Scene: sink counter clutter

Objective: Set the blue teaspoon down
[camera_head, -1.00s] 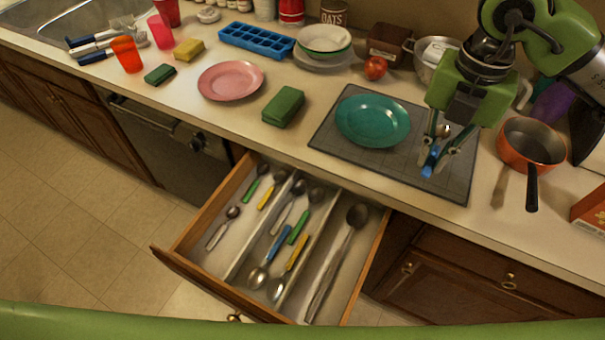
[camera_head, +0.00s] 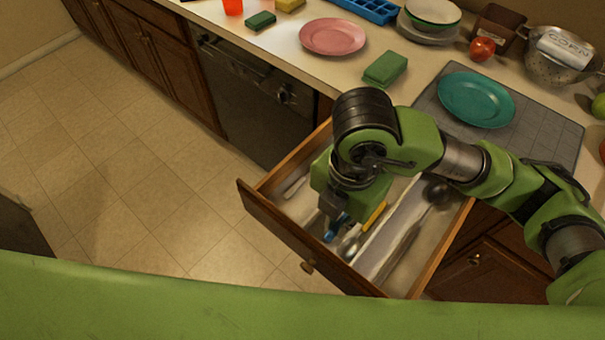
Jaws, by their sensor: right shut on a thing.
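My right gripper (camera_head: 334,226) points down over the open drawer (camera_head: 299,243), at its middle part. It is shut on the blue teaspoon (camera_head: 331,236), of which only a small blue part shows below the fingers. I cannot tell whether the teaspoon touches the drawer floor or other cutlery. A yellow-handled spoon (camera_head: 375,215) lies just right of the gripper, and a long dark-bowled spoon (camera_head: 402,246) lies in the right compartment. My arm hides much of the drawer's back and left. My left gripper is not in view.
On the counter behind are a teal plate (camera_head: 476,99) on a grey mat (camera_head: 547,135), a green sponge (camera_head: 386,68) and a pink plate (camera_head: 332,36). A colander (camera_head: 556,62) and an apple (camera_head: 482,48) stand farther back. The floor left of the drawer is clear.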

